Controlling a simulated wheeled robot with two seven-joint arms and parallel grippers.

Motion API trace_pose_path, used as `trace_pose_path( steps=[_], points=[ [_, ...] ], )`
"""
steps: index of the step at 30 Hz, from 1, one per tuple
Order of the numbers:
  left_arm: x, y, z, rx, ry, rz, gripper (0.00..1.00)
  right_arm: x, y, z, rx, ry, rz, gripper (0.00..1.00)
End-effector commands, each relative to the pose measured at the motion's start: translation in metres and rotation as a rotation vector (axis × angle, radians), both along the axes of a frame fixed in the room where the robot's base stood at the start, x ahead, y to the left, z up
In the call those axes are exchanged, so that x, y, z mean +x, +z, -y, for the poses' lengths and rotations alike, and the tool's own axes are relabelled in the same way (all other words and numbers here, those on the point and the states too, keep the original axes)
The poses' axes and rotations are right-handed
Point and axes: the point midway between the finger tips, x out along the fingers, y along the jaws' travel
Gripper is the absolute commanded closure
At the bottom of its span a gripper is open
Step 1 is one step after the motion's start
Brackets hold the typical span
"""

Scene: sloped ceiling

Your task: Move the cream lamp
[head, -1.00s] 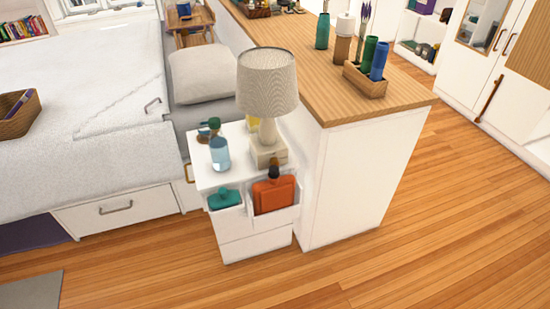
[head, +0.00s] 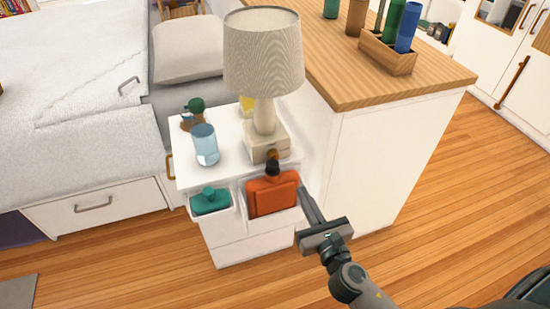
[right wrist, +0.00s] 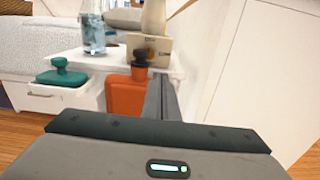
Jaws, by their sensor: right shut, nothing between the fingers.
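The cream lamp (head: 263,62) stands upright on the white nightstand (head: 232,166), with a pale ribbed shade and a blocky base. In the right wrist view only its lower part (right wrist: 153,18) and base (right wrist: 152,46) show; the shade is out of frame. My right gripper (head: 306,192) is shut and empty, low in front of the nightstand's right side, beside the orange bottle (head: 272,194) and below the lamp's base. In the right wrist view its fingers (right wrist: 162,85) point toward the nightstand. My left gripper is not in view.
A clear blue glass (head: 205,146) and a small green-topped item (head: 195,108) stand left of the lamp. A teal bottle (head: 210,201) sits in a front bin. The wood-topped cabinet (head: 400,135) closely borders the nightstand's right. Open wooden floor lies in front.

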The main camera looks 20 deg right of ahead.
Motion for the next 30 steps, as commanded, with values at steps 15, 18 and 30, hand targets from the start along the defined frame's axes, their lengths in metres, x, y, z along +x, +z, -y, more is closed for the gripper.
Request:
trace_pose_path(
  steps=[15,18,30],
  points=[
    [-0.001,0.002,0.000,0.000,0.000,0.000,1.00,0.004,0.004,0.000,-0.021,0.001,0.009,1.00],
    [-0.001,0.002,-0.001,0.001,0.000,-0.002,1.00,0.009,0.004,-0.001,-0.021,0.001,0.010,1.00],
    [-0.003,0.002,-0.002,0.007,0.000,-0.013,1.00,0.063,0.004,-0.003,-0.019,0.001,0.010,1.00]
  ],
)
